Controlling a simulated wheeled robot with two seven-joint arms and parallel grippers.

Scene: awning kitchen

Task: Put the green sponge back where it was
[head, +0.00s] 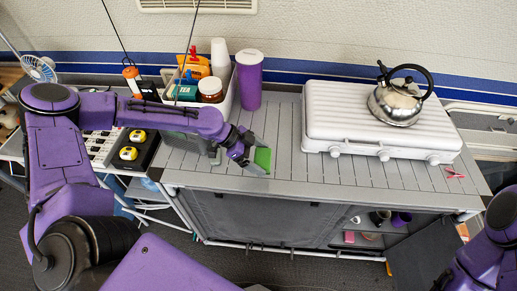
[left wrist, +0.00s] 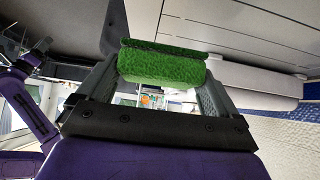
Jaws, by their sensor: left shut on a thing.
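The green sponge (head: 263,158) is held between the fingers of my left gripper (head: 252,160), over the slatted grey counter (head: 335,178) near its front edge. In the left wrist view the sponge (left wrist: 162,64) spans the space between the two fingers of the left gripper (left wrist: 160,85), which is shut on it. I cannot tell whether the sponge touches the counter. My right arm shows at the lower right of the head view, but its gripper is out of the picture.
A white stove (head: 375,120) with a metal kettle (head: 397,103) stands at the right. A purple tumbler (head: 249,80) and a white bin (head: 228,100) of groceries stand behind my left arm. Below, an open shelf (head: 372,243) holds cups and a pink item. The counter's front middle is clear.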

